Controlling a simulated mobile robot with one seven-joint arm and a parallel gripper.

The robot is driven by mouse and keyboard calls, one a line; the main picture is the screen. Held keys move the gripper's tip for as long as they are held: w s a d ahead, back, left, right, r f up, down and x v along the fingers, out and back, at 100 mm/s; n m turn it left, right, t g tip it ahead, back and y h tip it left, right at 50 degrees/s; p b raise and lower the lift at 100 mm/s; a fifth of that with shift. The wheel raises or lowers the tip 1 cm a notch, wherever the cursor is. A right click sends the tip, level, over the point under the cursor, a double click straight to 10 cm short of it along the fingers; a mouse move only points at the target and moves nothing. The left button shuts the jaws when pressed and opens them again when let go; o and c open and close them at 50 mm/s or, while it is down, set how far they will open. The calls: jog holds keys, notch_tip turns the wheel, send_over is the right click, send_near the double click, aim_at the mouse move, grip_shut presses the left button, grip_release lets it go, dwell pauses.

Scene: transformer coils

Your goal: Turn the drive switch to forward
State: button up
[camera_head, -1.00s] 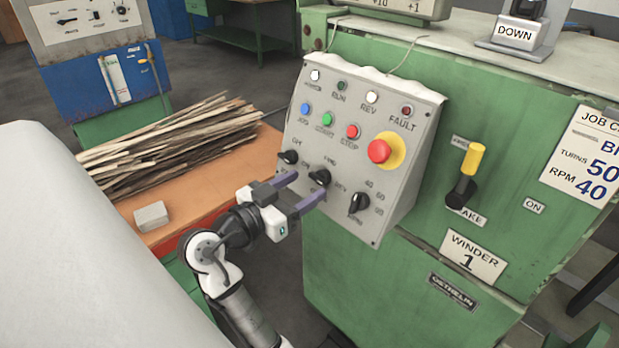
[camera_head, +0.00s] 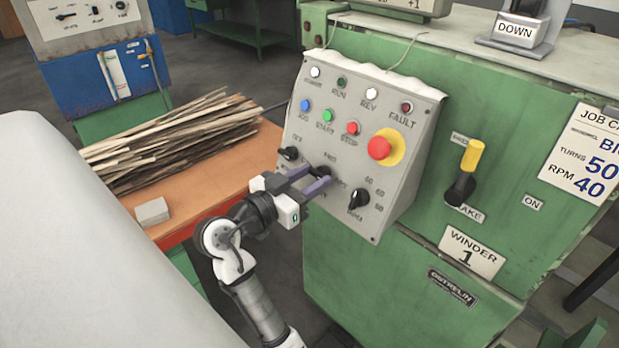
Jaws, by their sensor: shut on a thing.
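The drive switch (camera_head: 323,171) is the middle of three black rotary knobs on the sloped grey control panel (camera_head: 268,226) of the green winder. Lettering is around it, with "FWD" seeming to stand above and "REV" to the right, partly hidden. My gripper (camera_head: 313,180) reaches in from the lower left, its two purple fingers at the panel, one on each side of the switch and shut on it. The fingers hide part of the knob, so its exact pointing angle is hard to read. The REV lamp (camera_head: 370,93) looks white; the RUN lamp (camera_head: 341,83) looks dark green.
Close by on the panel are the left knob (camera_head: 290,153), the right knob (camera_head: 358,199) and the red emergency stop (camera_head: 380,148). The yellow-handled brake lever (camera_head: 466,172) stands right of the panel. Wooden strips (camera_head: 165,140) and a grey block (camera_head: 152,212) lie on the orange table.

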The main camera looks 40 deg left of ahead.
jog(key=shift+n, duration=0.4)
jog(key=n+y+p, duration=0.1)
jog(key=n, duration=0.1)
jog(key=n+y+p, duration=0.1)
jog(key=n, duration=0.1)
jog(key=n+p, duration=0.1)
jog(key=p, duration=0.1)
jog(key=shift+d+r+n+y, duration=0.2)
jog(key=shift+r+n+y, duration=0.05)
jog(key=shift+n+y, duration=0.15)
jog(key=n+p, duration=0.2)
jog(key=n+g+y+p, duration=0.1)
jog(key=n+p, duration=0.1)
jog(key=n+g+y+p, duration=0.1)
jog(key=n+p, duration=0.1)
jog(key=shift+d+r+n+p, duration=0.1)
jog(key=shift+r+n+p, duration=0.2)
jog(key=n+g+y+p, duration=0.1)
jog(key=n+p, duration=0.2)
jog(key=p, duration=0.1)
jog(key=shift+n, duration=0.4)
jog(key=shift+w+f+n+g+p, duration=0.15)
jog(key=shift+n+g+p, duration=0.65)
jog(key=shift+n, duration=1.1)
jog(key=o, duration=1)
jog(key=shift+f, duration=0.1)
